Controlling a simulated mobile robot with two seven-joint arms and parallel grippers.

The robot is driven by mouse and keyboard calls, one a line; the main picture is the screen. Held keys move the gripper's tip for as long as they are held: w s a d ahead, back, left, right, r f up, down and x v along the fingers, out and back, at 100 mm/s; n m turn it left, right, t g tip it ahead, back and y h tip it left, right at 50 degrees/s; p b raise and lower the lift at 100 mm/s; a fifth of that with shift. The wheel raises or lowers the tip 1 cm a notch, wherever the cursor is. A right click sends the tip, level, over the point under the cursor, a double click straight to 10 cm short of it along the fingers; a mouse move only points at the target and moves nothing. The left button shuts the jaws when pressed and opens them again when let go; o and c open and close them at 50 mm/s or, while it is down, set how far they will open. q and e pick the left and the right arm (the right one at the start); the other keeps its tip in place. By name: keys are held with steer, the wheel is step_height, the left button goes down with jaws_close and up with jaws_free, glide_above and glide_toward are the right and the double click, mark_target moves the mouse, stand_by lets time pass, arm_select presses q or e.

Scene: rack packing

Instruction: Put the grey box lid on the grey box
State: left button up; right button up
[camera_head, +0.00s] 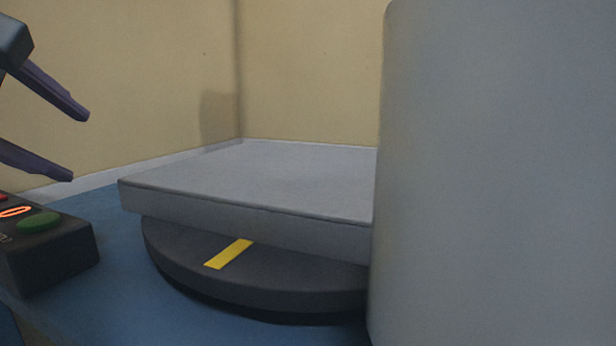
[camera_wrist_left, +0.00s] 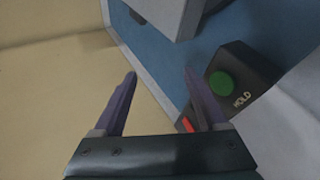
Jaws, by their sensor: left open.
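A flat, pale grey slab (camera_head: 260,178), which looks like the grey box lid, lies on a dark round turntable (camera_head: 185,265) with a yellow stripe. Its right end is hidden. A corner of a grey piece, probably the same slab (camera_wrist_left: 165,14), shows at the top of the left wrist view. I cannot make out a separate grey box. My left gripper (camera_head: 80,147) is open and empty at the left edge, to the left of the slab and apart from it. Its two purple fingers also show in the left wrist view (camera_wrist_left: 160,75). My right gripper is not in view.
A black control box (camera_head: 50,258) with a green button stands below my left gripper; in the left wrist view it (camera_wrist_left: 240,85) reads "HOLD". Tan walls (camera_head: 310,75) close off the back. A large grey surface (camera_head: 500,170) blocks the right side. The blue tabletop (camera_head: 115,285) shows around the turntable.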

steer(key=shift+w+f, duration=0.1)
arm_select(q)
steer(key=x, duration=1.4)
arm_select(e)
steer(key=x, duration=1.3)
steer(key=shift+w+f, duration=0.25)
arm_select(q)
steer(key=shift+d, duration=0.3)
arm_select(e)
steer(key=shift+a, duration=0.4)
arm_select(q)
steer(key=shift+s+d+f, duration=0.1)
steer(key=shift+d, duration=0.3)
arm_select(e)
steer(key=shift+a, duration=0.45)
